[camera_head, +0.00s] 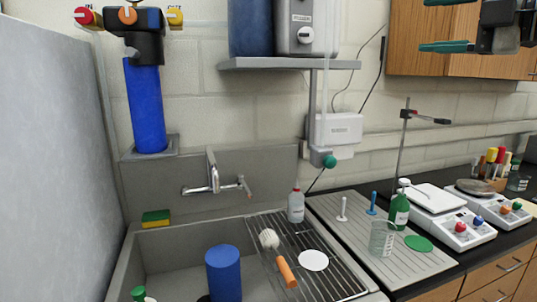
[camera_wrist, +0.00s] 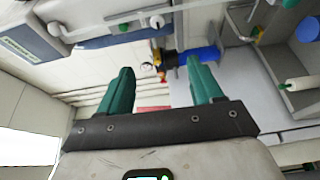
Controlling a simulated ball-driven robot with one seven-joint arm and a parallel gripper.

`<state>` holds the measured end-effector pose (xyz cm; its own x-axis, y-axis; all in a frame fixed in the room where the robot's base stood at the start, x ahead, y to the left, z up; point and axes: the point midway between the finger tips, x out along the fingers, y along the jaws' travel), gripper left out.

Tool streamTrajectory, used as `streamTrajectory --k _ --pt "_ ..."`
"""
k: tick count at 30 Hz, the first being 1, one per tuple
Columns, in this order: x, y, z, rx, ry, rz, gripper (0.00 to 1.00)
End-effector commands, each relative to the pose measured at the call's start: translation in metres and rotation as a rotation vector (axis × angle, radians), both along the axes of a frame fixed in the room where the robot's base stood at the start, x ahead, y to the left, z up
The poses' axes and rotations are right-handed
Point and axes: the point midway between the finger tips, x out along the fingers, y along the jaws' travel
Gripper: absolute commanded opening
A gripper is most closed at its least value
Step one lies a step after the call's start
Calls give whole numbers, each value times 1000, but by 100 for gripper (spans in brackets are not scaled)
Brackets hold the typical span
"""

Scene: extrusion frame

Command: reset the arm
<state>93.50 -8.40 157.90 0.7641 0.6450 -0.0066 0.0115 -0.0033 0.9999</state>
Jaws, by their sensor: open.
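My gripper (camera_head: 436,25) is at the top right corner of the head view, in front of the wooden wall cabinet. It has a dark body and two green fingers pointing left, spread apart with nothing between them. In the wrist view my gripper (camera_wrist: 159,72) shows both green fingers wide apart and empty. The wall, pipework and a blue filter housing show beyond them, turned sideways. Most of my arm is outside the head view.
Below is a sink (camera_head: 180,262) holding a blue cylinder (camera_head: 223,272). A wire rack (camera_head: 332,270) holds a brush (camera_head: 284,270) and white disc. Bottles, a beaker (camera_head: 382,239), a clamp stand (camera_head: 402,150) and balances (camera_head: 462,228) stand right. A shelf (camera_head: 285,64) juts from the wall.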

Motion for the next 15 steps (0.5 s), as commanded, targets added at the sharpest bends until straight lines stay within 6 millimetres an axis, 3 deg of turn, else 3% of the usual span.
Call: streamTrajectory --k 8,15 --pt "13 -3 -41 72 90 -22 65" --pt "26 -4 -103 175 224 -61 65"
